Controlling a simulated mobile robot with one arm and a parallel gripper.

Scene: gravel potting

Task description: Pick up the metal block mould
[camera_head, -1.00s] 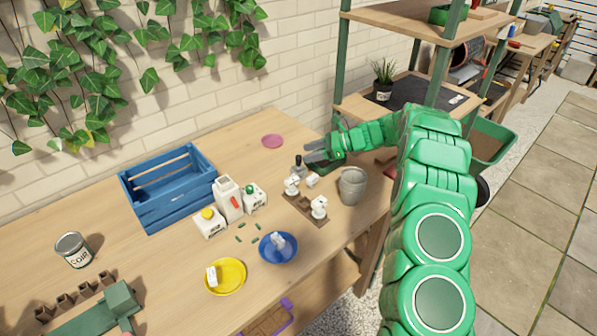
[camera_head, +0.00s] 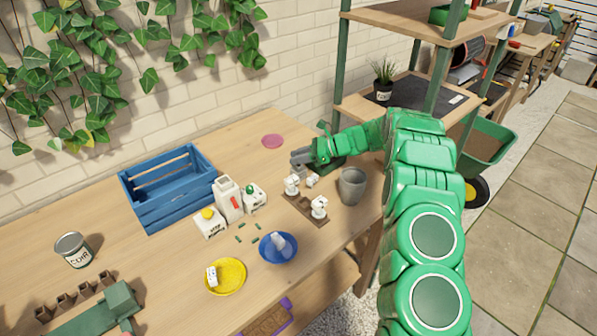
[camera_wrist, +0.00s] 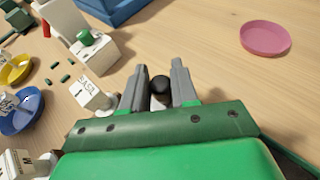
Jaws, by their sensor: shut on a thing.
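My gripper (camera_head: 300,158) is low over the right part of the wooden table, behind the small white pots. In the wrist view its two grey fingers (camera_wrist: 158,80) stand on either side of a black round knob, the handle of the metal block mould (camera_wrist: 160,86). The fingers are shut on this handle.
White figures stand on a brown tray (camera_head: 305,208) just in front, with a grey bucket (camera_head: 352,186) to the right. Blue (camera_head: 278,248) and yellow (camera_head: 226,277) dishes lie nearer. A pink saucer (camera_head: 272,141) lies behind, with clear tabletop around it.

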